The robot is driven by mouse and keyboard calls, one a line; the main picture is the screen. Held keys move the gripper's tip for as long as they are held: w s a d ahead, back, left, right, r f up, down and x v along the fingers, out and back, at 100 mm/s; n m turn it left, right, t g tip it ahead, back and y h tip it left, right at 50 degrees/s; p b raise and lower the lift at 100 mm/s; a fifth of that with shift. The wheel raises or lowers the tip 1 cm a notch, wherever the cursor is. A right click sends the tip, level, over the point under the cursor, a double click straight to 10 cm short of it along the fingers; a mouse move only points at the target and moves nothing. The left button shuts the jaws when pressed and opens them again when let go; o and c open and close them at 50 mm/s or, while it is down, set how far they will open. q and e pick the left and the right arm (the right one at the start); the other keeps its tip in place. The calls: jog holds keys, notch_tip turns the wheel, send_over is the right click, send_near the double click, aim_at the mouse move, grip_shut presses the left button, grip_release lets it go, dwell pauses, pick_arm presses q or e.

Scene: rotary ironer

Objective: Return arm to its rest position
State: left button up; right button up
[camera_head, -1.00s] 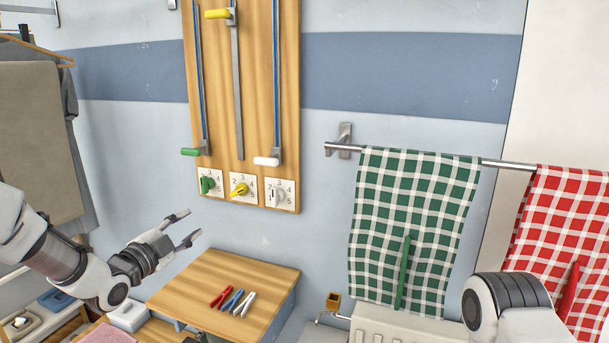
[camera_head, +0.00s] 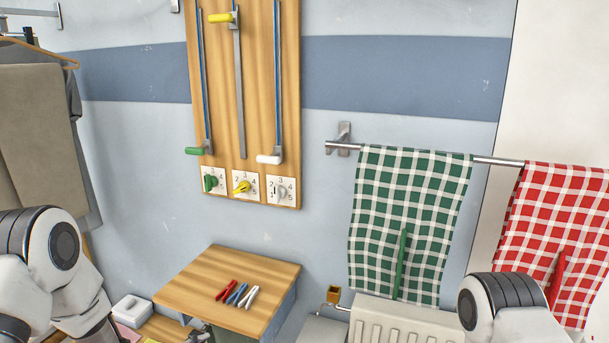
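My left arm (camera_head: 60,270) is folded at the lower left, with its forearm running down out of the bottom of the picture. Its gripper does not show clearly in the frame. Part of my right arm (camera_head: 505,310) shows at the lower right; its gripper is out of view. The wall board (camera_head: 220,110) carries a green handle (camera_head: 198,151) and a white handle (camera_head: 269,159) low on their rails, and a yellow handle (camera_head: 221,17) high up. Green, yellow and white dials sit below them.
A small wooden table (camera_head: 200,278) holds red, blue and white sticks. A green checked cloth (camera_head: 410,220) and a red checked cloth (camera_head: 560,220) hang from a rail over a white radiator (camera_head: 385,325). Garments (camera_head: 40,140) hang at left. The space before the board is clear.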

pick_arm(q)
jog(key=s+f+n+g+y, duration=0.1)
jog(key=s+f+n+g, duration=0.25)
jog(key=s+f, duration=0.8)
jog(key=s+a+f+n+g+y, duration=0.1)
jog(key=s+n+g, duration=0.3)
jog(key=s, duration=0.8)
jog(key=s+a+f+n+g+y, duration=0.1)
jog(key=s+f+n+g+y, duration=0.1)
jog(key=s+n, duration=0.5)
jog(key=s+f+g+p, duration=0.1)
jog(key=s, duration=0.4)
jog(key=shift+a+f+g+y, duration=0.25)
jog(key=shift+a+g+y, duration=0.1)
jog(key=shift+a+y, duration=0.05)
